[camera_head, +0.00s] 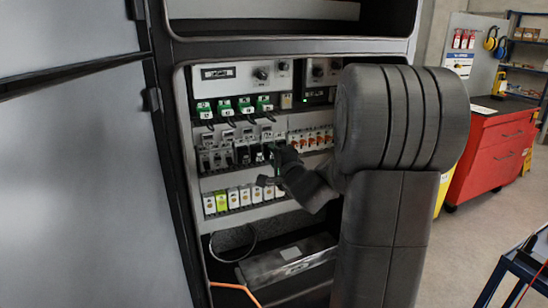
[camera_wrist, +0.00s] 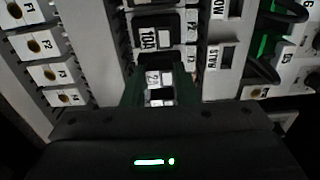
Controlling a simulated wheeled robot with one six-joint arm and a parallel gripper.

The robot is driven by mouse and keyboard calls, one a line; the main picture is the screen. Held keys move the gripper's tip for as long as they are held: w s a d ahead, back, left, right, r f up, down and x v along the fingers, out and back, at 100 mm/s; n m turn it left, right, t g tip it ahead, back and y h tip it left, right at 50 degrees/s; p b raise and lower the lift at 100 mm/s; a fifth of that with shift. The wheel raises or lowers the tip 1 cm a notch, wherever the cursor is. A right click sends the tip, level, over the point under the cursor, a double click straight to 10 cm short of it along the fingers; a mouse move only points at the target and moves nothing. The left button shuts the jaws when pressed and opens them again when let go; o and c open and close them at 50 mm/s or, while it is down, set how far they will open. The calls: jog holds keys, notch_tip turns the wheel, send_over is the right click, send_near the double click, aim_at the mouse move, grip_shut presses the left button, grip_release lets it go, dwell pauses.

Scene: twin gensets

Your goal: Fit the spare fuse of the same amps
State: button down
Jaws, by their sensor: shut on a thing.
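My gripper (camera_head: 279,160) is inside the open cabinet, at the row of black fuse holders, with part of it hidden behind my arm. In the wrist view, my gripper's two dark green fingers (camera_wrist: 158,88) are shut on a small labelled fuse (camera_wrist: 153,78). Its rating is too small to read surely. A black holder with a white label reading 10A (camera_wrist: 150,40) is just beyond the fingertips. I cannot tell whether the held fuse is seated or free.
White modules (camera_wrist: 52,72) marked with F numbers and yellow dots line the left of the wrist view. Green plugs with black leads (camera_head: 224,106) hang above the holders. Orange-tipped switches (camera_head: 310,140) are right of the gripper. A red tool cabinet (camera_head: 497,150) stands far right.

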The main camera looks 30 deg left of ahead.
dwell(0.3)
jog(key=c, duration=1.1)
grip_release()
jog(key=shift+w+a, duration=0.1)
jog(key=shift+o, duration=0.2)
jog(key=b+v, duration=0.1)
jog(key=v, duration=1.2)
jog(key=shift+s+d+b, duration=0.25)
jog(key=shift+s+b, duration=0.05)
jog(key=p+x, duration=0.1)
jog(key=x, duration=1.2)
jog(key=shift+w+a, duration=0.2)
jog(key=shift+w, duration=0.05)
jog(key=shift+s+d, duration=0.1)
jog(key=shift+d, duration=0.05)
